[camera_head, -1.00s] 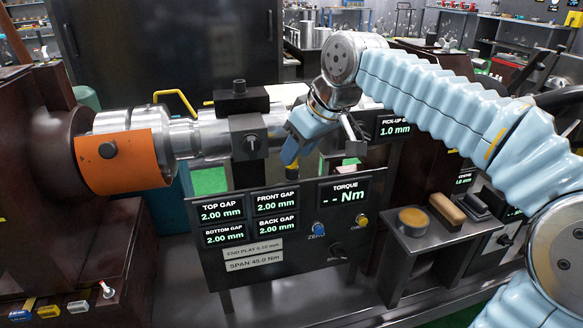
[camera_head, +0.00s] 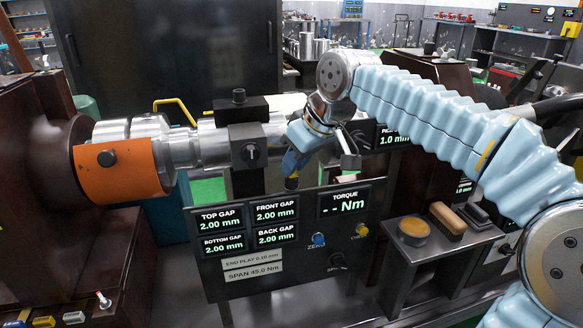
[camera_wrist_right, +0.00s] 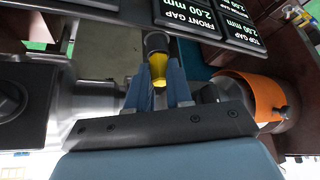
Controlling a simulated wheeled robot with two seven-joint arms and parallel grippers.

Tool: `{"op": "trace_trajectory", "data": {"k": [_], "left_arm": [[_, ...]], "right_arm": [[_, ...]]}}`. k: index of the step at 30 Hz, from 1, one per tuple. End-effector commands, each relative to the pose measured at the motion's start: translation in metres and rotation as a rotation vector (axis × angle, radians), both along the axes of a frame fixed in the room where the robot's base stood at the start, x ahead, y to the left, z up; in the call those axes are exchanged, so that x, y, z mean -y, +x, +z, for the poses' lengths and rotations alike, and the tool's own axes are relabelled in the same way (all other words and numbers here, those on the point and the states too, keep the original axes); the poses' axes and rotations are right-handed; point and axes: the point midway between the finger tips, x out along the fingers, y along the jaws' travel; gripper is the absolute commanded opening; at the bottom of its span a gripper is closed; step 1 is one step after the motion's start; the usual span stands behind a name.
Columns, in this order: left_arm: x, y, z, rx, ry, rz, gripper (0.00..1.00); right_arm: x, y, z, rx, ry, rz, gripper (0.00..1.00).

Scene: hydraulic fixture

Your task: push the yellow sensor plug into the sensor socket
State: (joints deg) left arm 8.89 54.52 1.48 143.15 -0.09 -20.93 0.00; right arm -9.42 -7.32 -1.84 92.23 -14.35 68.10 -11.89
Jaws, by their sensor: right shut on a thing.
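My right gripper (camera_head: 290,165) is beside the shaft, behind the top of the gauge panel, with its fingers pointing down. In the right wrist view its blue fingers (camera_wrist_right: 159,82) are shut around the yellow sensor plug (camera_wrist_right: 158,70). The plug has a dark round end (camera_wrist_right: 156,42) that sticks out past the fingertips. That dark end also shows below the fingers in the head view (camera_head: 291,183). I cannot make out the sensor socket in either view. My left gripper is not in view.
The gauge panel (camera_head: 222,288) stands close in front of the gripper. A dark clamp block (camera_head: 247,145) on the silver shaft (camera_head: 212,145) is just left of it. An orange sleeve (camera_head: 125,168) is farther left.

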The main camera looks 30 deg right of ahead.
Motion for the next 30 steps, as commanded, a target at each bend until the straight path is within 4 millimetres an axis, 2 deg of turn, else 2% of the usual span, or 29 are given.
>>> {"op": "trace_trajectory", "data": {"k": [24, 30], "left_arm": [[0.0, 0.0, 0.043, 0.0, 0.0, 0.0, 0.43], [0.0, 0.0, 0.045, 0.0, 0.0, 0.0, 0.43]], "right_arm": [[0.0, 0.0, 0.047, 0.0, 0.0, 0.0, 0.0], [0.0, 0.0, 0.05, -0.001, 0.0, 0.0, 0.0]]}}
